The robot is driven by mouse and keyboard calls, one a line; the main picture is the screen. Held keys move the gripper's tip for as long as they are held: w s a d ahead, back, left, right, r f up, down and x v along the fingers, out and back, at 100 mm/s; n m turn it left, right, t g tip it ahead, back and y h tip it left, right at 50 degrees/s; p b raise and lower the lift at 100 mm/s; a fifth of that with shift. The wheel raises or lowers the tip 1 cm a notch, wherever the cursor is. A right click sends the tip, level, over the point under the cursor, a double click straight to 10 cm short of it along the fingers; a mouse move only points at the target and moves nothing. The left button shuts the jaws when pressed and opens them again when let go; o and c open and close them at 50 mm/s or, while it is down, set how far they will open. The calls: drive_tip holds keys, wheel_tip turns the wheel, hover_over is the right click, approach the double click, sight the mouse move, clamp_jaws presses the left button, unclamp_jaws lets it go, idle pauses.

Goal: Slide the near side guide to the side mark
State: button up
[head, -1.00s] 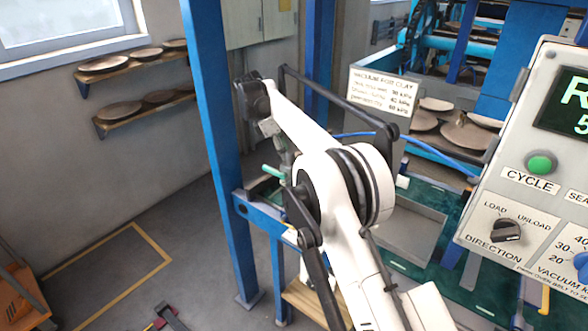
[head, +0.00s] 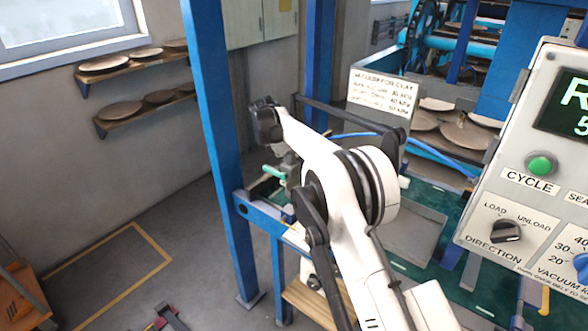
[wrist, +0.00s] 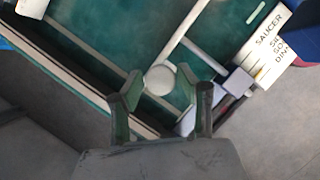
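In the wrist view a pale round knob (wrist: 159,80) shows between and just beyond my gripper's fingertips. My gripper (wrist: 158,92) is open, with one green-padded finger on each side of the knob; I cannot tell whether either touches it. A pale bar (wrist: 192,33) runs over the teal belt (wrist: 110,30) to near the knob; it appears to be part of the side guide. A white card with printing (wrist: 268,45), its top word "SAUCER", lies right of the belt. I cannot make out the exact side mark. In the head view my arm largely hides this area.
A long rail (wrist: 75,62) edges the belt at left in the wrist view. In the head view a blue post (head: 222,150) stands left of my arm, and a control panel (head: 530,190) fills the right. A grey tray (head: 412,228) lies behind my arm.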

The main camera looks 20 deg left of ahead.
clamp_jaws()
drive_tip(key=shift+w+d+b, duration=0.25)
drive_tip(key=shift+w+b, duration=0.05)
drive_tip(key=shift+w, duration=0.4)
drive_tip(key=shift+o, duration=2)
unclamp_jaws()
drive_tip(key=shift+r, duration=0.1)
drive_tip(key=v, duration=1.2)
